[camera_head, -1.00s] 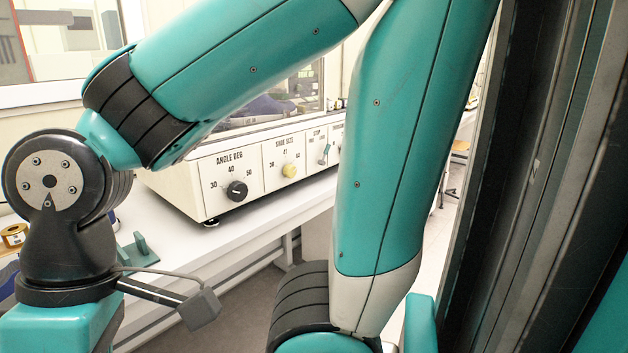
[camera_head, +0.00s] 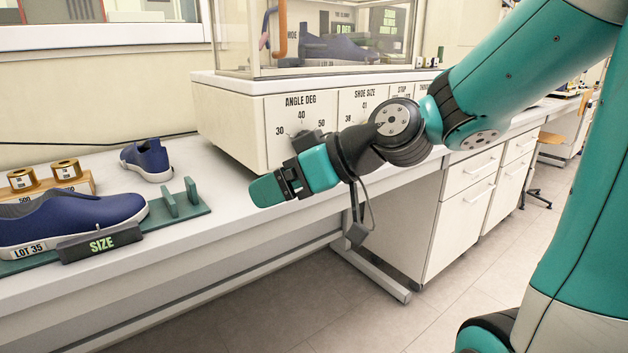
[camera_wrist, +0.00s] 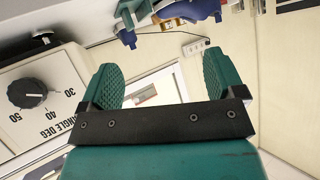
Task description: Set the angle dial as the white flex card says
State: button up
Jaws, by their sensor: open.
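The angle dial (camera_wrist: 27,93) is a black round knob on the cream panel, left in the wrist view. Its marks 30, 40 and 50 appear upside down there, and its white pointer line seems to lie toward 30. In the head view, my arm and gripper cover most of the knob, below the ANGLE DEG label (camera_head: 300,101). My gripper (camera_wrist: 163,80) has two teal ridged fingers, wide apart with nothing between them. In the head view, my gripper (camera_head: 272,187) is in front of the panel's lower left, apart from the dial. I cannot make out a white flex card.
A second blue shoe (camera_head: 147,159) and gold rolls (camera_head: 66,169) stand behind. A glass case (camera_head: 335,55) tops the machine. The bench front edge is below my gripper.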

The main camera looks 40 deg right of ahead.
jog(key=w+d+f+m+t+h+b, duration=0.1)
jog(key=w+d+m+t+h+b, duration=0.2)
jog(key=d, duration=0.7)
jog(key=d+f+m+t+h+b, duration=0.1)
jog(key=d+t+h+b, duration=0.4)
jog(key=d, duration=0.4)
jog(key=shift+t+y, duration=0.3)
jog(key=shift+y, duration=0.2)
jog(key=shift+w+a+f+p, duration=0.1)
jog(key=shift+w+a+p, duration=0.1)
jog(key=shift+w+p, duration=4.15)
jog(key=shift+w+a+f+p, duration=0.1)
jog(key=shift+w+a+p, duration=0.05)
jog(key=shift+w+p, duration=4.2)
jog(key=shift+s, duration=0.1)
jog(key=c, duration=0.9)
